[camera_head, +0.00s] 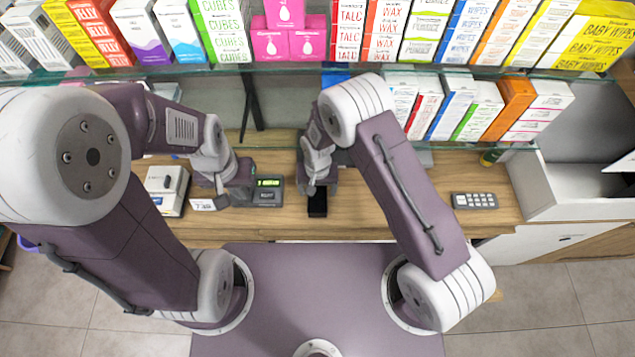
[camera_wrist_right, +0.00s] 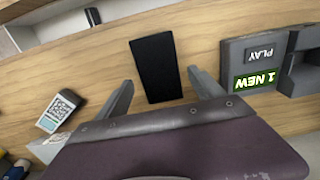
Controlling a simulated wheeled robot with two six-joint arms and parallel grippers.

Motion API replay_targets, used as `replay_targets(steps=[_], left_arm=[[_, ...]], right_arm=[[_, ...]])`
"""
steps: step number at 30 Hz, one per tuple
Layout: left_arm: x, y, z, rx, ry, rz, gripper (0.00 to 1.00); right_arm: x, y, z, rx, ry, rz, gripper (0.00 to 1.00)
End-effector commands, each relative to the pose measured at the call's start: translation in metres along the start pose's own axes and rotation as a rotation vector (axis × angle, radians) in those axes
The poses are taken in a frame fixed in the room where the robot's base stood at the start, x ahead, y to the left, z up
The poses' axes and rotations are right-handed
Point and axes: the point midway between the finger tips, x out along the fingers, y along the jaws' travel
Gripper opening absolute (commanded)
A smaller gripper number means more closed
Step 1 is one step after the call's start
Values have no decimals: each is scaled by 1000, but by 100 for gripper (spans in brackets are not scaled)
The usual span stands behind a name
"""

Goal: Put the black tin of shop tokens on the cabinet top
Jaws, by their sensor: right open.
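The black tin (camera_head: 317,203) lies on the wooden counter near its front edge, below my right gripper. In the right wrist view the tin (camera_wrist_right: 157,65) is a plain dark rectangle, its lower end near the gap between the fingers. My right gripper (camera_head: 318,184) is open; in the wrist view its fingertips (camera_wrist_right: 161,79) are spread to either side of the tin's lower end, with gaps on both sides. My left gripper (camera_head: 240,192) is over the counter beside the answering machine; its jaws are unclear. A pale cabinet (camera_head: 585,205) stands at the right, with bare top surface showing.
The answering machine (camera_head: 268,191) is left of the tin, and a white device (camera_head: 166,188) is further left. A keypad (camera_head: 474,200) lies to the right. Glass shelves of boxes (camera_head: 455,105) overhang the counter's back. Bare wood (camera_head: 365,215) lies right of the tin.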

Motion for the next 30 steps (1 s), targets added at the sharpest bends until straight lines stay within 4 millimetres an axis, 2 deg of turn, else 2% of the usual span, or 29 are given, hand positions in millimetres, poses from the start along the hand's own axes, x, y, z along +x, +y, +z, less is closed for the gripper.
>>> replay_targets(steps=[1, 6, 10, 15, 24, 26, 28, 30], left_arm=[[8, 0, 1, 0, 0, 0, 0], [17, 0, 2, 0, 0, 0, 0], [21, 0, 2, 0, 0, 0, 0], [22, 0, 2, 0, 0, 0, 0], [21, 0, 2, 0, 0, 0, 0], [21, 0, 2, 0, 0, 0, 0], [21, 0, 2, 0, 0, 0, 0], [21, 0, 2, 0, 0, 0, 0]], right_arm=[[-9, -1, -2, 0, 5, -3, 78], [-44, -1, -1, 0, 4, -2, 78], [-63, 0, 0, 0, 2, -1, 78], [-74, 0, 0, 0, 0, 0, 78], [-78, 4, 0, 2, 1, -1, 78], [-90, 18, 0, 8, 9, -6, 78], [-116, 53, 6, 19, 25, -15, 78], [-143, 93, 22, 27, 47, -22, 78]])
